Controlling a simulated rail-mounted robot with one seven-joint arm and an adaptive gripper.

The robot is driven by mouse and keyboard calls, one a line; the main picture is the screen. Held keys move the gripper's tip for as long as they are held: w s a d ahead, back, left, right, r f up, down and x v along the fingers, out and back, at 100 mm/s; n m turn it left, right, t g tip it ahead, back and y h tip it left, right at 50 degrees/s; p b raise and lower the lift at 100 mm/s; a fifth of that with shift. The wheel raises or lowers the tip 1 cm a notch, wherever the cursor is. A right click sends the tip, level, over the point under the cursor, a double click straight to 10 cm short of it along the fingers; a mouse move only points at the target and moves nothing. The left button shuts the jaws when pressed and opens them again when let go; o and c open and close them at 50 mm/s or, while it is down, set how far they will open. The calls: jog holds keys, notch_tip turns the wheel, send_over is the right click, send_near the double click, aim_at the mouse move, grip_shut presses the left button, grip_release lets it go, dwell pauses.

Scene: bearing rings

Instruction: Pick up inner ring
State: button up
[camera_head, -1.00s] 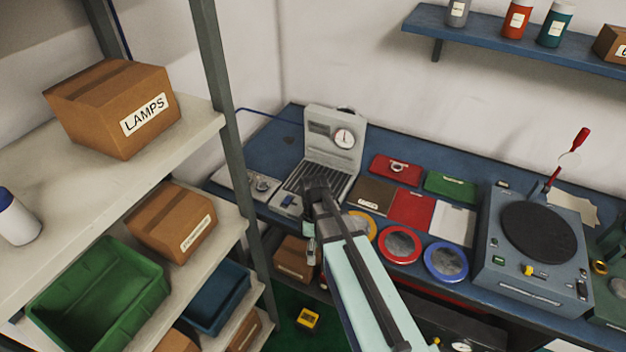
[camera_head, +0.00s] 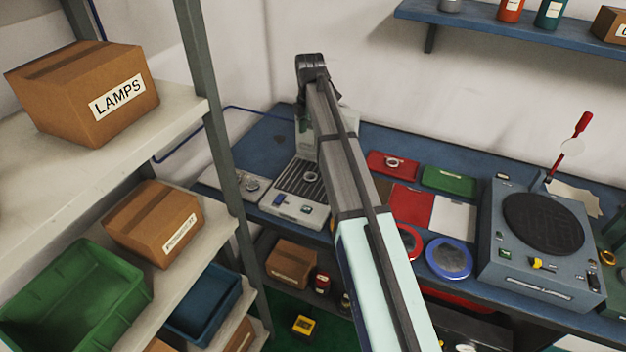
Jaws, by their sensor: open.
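A small metal ring (camera_head: 311,177) lies on the dark ribbed plate of the open grey instrument case (camera_head: 293,207). Another metal ring (camera_head: 393,162) lies on the red tray (camera_head: 376,157) at the back of the bench. I cannot tell which of these is the inner ring. My arm rises from the bottom of the picture past the right side of the case, and its dark far joint covers part of the raised lid. My gripper does not show; it is out of sight beyond the arm.
A blue bench (camera_head: 262,150) carries a green tray (camera_head: 449,180), a blue-rimmed round dish (camera_head: 448,257) and a grey machine with a dark disc (camera_head: 543,222). A shelf rack with a LAMPS box (camera_head: 85,90) and a green bin (camera_head: 75,295) stands close on the left.

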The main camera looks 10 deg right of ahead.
aim_at(310, 173)
notch_tip(310, 173, down, 16)
jog(key=p, duration=0.3)
jog(key=shift+s+f+p, duration=0.1)
jog(key=shift+f+p, duration=0.05)
jog(key=shift+p, duration=0.25)
jog(key=shift+c, duration=0.4)
jog(key=c, duration=1.3)
